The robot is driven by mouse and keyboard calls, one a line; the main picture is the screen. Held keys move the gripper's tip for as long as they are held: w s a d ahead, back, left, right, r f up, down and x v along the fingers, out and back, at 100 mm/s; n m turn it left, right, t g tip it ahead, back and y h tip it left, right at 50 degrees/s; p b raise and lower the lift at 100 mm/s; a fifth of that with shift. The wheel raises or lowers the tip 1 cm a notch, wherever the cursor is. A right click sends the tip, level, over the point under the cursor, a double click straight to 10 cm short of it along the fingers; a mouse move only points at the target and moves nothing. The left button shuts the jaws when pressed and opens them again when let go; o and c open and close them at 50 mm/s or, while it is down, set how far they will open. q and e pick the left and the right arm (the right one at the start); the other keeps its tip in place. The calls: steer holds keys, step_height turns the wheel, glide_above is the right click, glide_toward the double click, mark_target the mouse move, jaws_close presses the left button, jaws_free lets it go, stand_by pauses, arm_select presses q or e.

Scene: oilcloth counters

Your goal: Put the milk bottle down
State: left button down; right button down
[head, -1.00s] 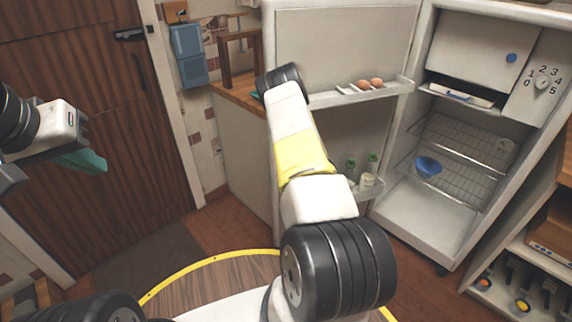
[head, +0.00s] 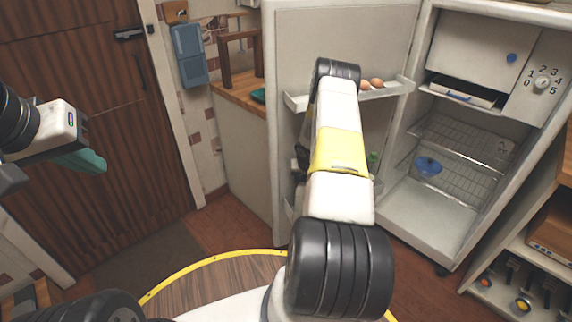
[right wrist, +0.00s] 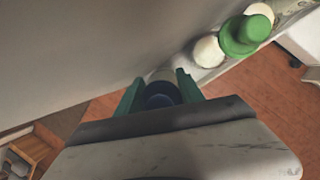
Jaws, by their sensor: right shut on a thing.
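My right gripper (right wrist: 159,84) is shut on a bottle with a dark blue cap (right wrist: 160,98), which I take as the milk bottle. In the right wrist view it is seen from above, close to the pale fridge door (right wrist: 90,50). Its base is hidden, so I cannot tell whether it touches the door's lower shelf. In the head view my right arm hides most of this bottle and the gripper. My left gripper (head: 88,161) is at the far left, away from the fridge, with teal fingers; its opening is not clear.
Green-capped bottles (right wrist: 240,36) stand on the lower door shelf beside the held bottle. Eggs (head: 376,83) sit on the upper door shelf (head: 300,102) above. The open fridge holds a blue bowl (head: 428,166) on a wire rack. A wooden counter (head: 240,88) stands left of the door.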

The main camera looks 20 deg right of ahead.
steer(key=shift+w+d+r, duration=0.1)
steer(key=shift+w+r, duration=0.2)
steer(key=shift+w, duration=0.1)
steer(key=shift+f+g, duration=0.3)
steer(key=shift+f, duration=0.5)
steer(key=c, duration=0.7)
jaws_free()
steer(key=shift+s+f, duration=0.1)
steer(key=shift+f, duration=0.05)
steer(key=shift+c, duration=0.2)
